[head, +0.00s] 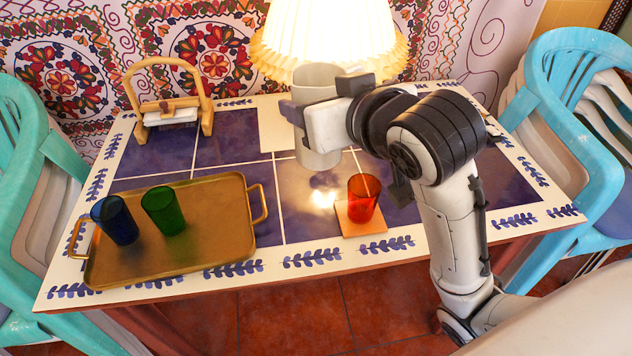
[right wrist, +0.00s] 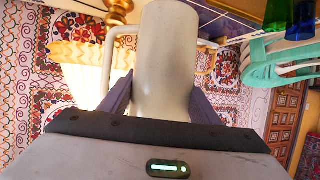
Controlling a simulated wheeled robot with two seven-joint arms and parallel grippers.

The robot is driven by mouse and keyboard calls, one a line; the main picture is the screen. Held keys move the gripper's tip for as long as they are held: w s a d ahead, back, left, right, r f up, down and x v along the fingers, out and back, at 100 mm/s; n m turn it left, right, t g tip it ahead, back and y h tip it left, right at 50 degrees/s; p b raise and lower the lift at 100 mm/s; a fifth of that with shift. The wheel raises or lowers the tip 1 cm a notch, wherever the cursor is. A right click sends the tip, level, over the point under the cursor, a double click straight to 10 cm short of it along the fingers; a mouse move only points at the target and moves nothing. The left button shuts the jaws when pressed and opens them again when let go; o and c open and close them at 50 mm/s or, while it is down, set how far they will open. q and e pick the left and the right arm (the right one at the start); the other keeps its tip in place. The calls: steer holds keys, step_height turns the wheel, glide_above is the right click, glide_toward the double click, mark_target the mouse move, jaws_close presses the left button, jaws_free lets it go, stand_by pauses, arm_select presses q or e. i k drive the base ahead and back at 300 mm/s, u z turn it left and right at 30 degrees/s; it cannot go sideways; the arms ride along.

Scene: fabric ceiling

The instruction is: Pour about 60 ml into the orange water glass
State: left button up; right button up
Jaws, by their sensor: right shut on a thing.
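The orange water glass (head: 363,198) stands upright on a small orange-brown coaster (head: 361,226) near the table's front edge. My right gripper (head: 305,117) is shut on a white pitcher (head: 318,150) and holds it above the table, left of and behind the glass. In the head view the pitcher looks close to upright. In the right wrist view the pitcher (right wrist: 165,65) sits between the two purple fingers (right wrist: 155,98), its handle showing at left. Its contents cannot be seen. My left gripper is not in view.
A brass tray (head: 215,252) at the left holds a blue glass (head: 114,220) and a green glass (head: 163,210). A wooden holder (head: 170,105) stands at the back left and a lit lamp (head: 330,40) at the back. Turquoise chairs (head: 560,130) flank the table.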

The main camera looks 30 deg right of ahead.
mark_target(363, 190)
steer(key=u, duration=0.95)
steer(key=k, duration=0.95)
steer(key=z, duration=0.9)
steer(key=i, duration=0.5)
